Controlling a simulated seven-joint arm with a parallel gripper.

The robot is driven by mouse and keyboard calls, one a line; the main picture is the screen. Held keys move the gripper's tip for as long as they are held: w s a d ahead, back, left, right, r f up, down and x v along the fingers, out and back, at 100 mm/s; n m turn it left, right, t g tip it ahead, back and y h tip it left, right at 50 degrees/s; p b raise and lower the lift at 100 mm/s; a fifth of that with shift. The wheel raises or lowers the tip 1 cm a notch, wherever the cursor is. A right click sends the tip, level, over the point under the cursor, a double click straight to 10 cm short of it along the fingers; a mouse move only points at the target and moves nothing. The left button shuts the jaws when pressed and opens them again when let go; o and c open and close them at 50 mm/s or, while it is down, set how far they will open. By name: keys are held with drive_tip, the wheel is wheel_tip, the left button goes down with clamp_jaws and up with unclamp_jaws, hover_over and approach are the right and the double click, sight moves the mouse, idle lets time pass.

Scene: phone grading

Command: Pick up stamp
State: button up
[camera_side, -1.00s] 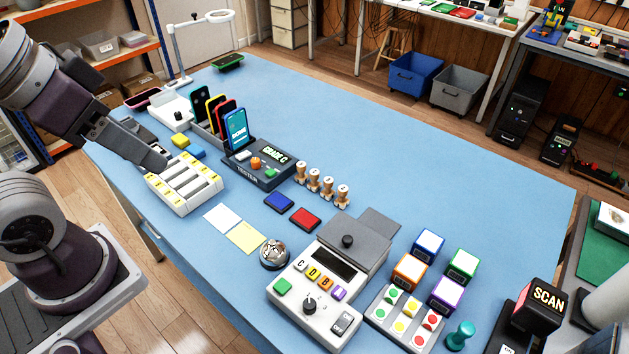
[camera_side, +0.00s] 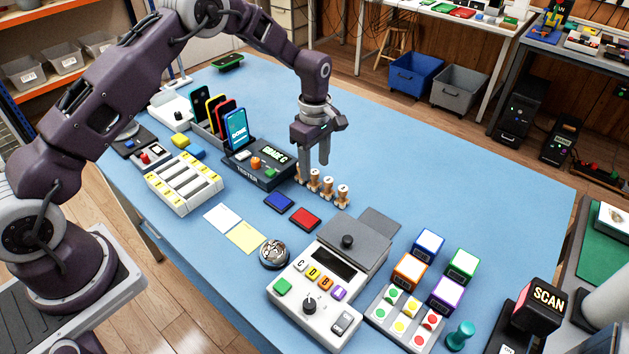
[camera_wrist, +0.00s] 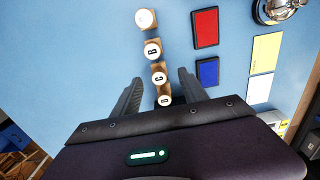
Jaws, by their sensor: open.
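Several wooden stamps with round white tops stand upright in a row on the blue table. In the side view the row runs from the left-end stamp (camera_side: 301,173), partly hidden by a finger, to the right-end stamp (camera_side: 343,194). My gripper (camera_side: 314,171) points down at the left end of the row, open and empty. In the wrist view the gripper (camera_wrist: 159,77) has a finger on each side of the row's near end. The nearest stamp (camera_wrist: 164,101) and the C stamp (camera_wrist: 159,78) lie between the fingers; the B stamp (camera_wrist: 152,50) is beyond.
A tester box (camera_side: 259,169) stands just left of the stamps. Blue (camera_side: 279,201) and red (camera_side: 305,218) ink pads lie in front. A grey-topped machine (camera_side: 318,298) stands to the right. The table behind the stamps is clear.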

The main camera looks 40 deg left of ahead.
sight(314, 172)
wheel_tip(314, 172, down, 6)
drive_tip(key=shift+w+a+r, duration=0.1)
clamp_jaws()
